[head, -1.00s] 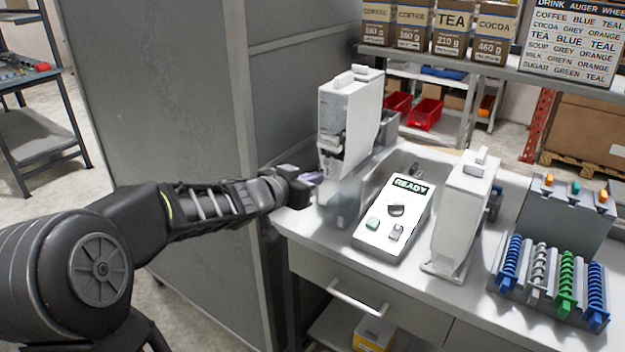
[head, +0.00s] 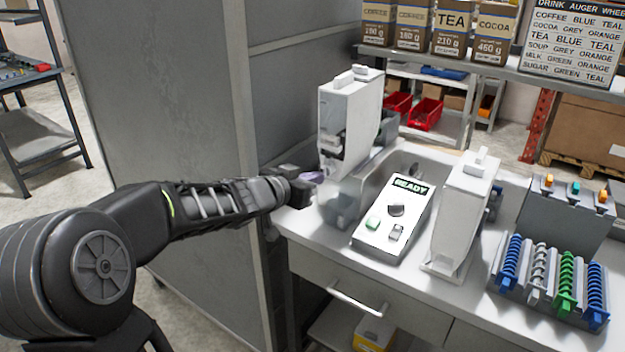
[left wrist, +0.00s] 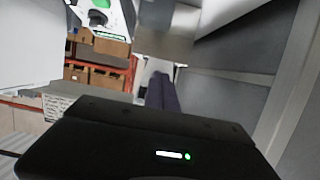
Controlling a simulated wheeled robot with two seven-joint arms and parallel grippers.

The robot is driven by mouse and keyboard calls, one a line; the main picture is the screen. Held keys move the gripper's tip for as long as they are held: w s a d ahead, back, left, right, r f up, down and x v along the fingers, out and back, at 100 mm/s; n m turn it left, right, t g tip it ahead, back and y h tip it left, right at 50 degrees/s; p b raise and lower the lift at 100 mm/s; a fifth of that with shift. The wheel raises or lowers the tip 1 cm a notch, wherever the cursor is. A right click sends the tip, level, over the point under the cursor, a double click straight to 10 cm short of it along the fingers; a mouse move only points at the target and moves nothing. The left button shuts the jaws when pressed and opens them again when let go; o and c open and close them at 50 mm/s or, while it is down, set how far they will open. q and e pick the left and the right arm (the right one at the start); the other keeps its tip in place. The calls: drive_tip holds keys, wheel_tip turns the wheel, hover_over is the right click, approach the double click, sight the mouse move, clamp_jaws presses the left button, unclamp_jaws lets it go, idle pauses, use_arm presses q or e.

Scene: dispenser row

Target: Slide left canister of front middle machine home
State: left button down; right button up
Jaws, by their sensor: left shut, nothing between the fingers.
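A tall white canister (head: 350,112) with a handle on top stands at the left of the machine, above a grey metal base (head: 343,205). The machine's sloped white panel (head: 381,228) reads READY; it has a knob and a green button. A second white canister (head: 465,215) stands right of the panel. My left gripper (head: 314,178) is shut and empty, close beside the lower front of the left canister; I cannot tell whether it touches. Its dark violet fingers (left wrist: 162,92) also show in the left wrist view. My right gripper is not in view.
A rack of blue, grey and green augers (head: 550,278) stands at the right of the counter. Labelled boxes (head: 454,28) line the shelf behind. A grey partition (head: 160,110) stands close to my left arm. A drawer handle (head: 355,302) juts from the counter front.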

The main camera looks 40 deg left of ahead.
sight(324, 170)
use_arm(q)
drive_tip(key=shift+w, duration=2.15)
drive_tip(key=shift+p, duration=0.3)
drive_tip(key=shift+w, duration=0.1)
drive_tip(key=s+p, duration=0.2)
drive_tip(key=s, duration=0.6)
drive_tip(key=shift+p, duration=0.3)
drive_tip(key=shift+f, duration=0.1)
